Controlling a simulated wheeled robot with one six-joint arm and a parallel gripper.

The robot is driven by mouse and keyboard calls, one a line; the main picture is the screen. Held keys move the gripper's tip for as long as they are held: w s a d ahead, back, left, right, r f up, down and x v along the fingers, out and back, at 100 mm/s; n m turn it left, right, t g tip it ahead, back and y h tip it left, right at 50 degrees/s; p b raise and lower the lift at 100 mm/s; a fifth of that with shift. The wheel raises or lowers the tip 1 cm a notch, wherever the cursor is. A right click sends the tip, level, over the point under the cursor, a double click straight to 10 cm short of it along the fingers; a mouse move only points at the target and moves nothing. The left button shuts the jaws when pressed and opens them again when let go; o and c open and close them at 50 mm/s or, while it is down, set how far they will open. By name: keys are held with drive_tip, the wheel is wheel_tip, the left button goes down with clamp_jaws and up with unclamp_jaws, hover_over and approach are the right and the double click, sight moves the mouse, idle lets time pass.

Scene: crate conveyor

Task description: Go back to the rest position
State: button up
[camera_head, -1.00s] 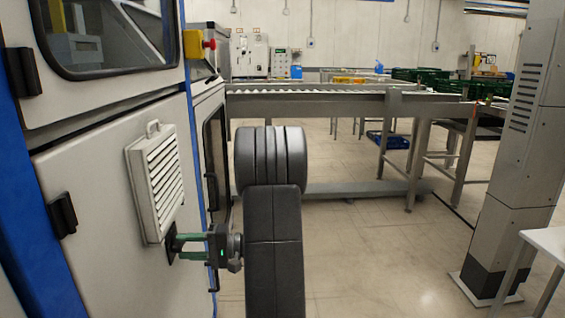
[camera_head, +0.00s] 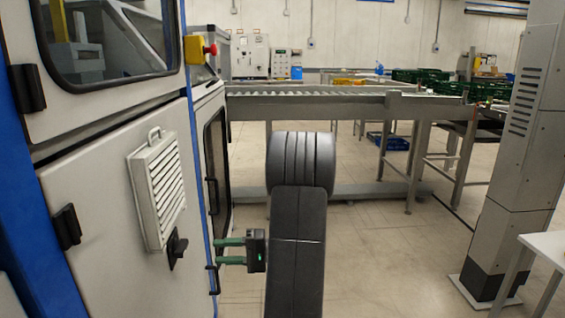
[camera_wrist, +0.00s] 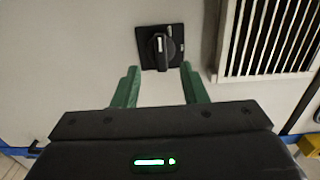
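My gripper (camera_head: 217,251) has two green fingers and points left toward the machine cabinet. In the wrist view my gripper (camera_wrist: 160,80) is open, with a clear gap between the fingers and nothing held. A black rotary switch (camera_wrist: 160,47) sits on the cabinet face just beyond the fingertips. In the head view this switch (camera_head: 177,247) is left of the fingertips, apart from them. Its handle stands upright in the wrist view. My dark arm runs down the middle of the head view.
The white cabinet (camera_head: 110,200) fills the left side, with a louvred vent (camera_head: 160,190) above the switch. A yellow box with a red button (camera_head: 200,49) juts out higher up. A roller conveyor (camera_head: 320,105) crosses behind. A grey column (camera_head: 520,170) stands right. Open floor lies between.

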sight(184, 249)
drive_tip(key=a, duration=0.9)
drive_tip(key=shift+s+a+r+b, duration=0.25)
drive_tip(key=shift+s+b, duration=0.05)
drive_tip(key=m+p, duration=0.1)
drive_tip(key=p, duration=0.1)
drive_tip(key=m+p, duration=0.1)
drive_tip(key=p, duration=0.1)
drive_tip(key=m+p, duration=0.2)
drive_tip(key=shift+w+d+r, duration=0.1)
drive_tip(key=shift+r, duration=0.15)
drive_tip(key=shift+m+p, duration=0.6)
drive_tip(key=shift+p, duration=0.05)
drive_tip(key=shift+f, duration=0.15)
